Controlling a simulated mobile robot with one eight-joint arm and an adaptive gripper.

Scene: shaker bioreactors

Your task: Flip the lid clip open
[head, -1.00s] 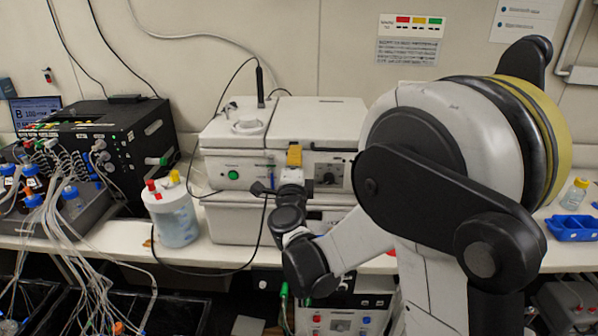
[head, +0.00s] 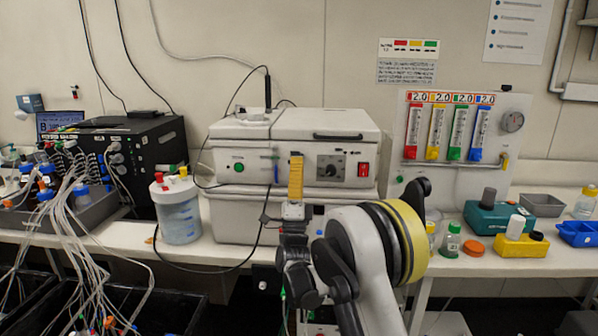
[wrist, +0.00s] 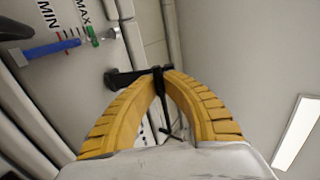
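The white shaker box (head: 222,160) has a hinged-looking lid with a black handle (head: 338,136). A narrow blue tab (head: 276,170), which looks like the lid clip, stands upright on its front. A blue bar (wrist: 45,50) shows at upper left in the wrist view, and I cannot tell for sure that it is the same part. My gripper (head: 296,155) points up, its yellow fingers just right of the tab and left of the dial. In the wrist view its fingertips (wrist: 159,70) come together near a thin black part (wrist: 163,95); contact is unclear.
The dial (head: 331,168) and red switch (head: 363,170) are to the right of my fingers. A black cable hangs in front of the box. A white-lidded jar (head: 180,215) stands at left. A flowmeter panel (head: 460,125) is at right.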

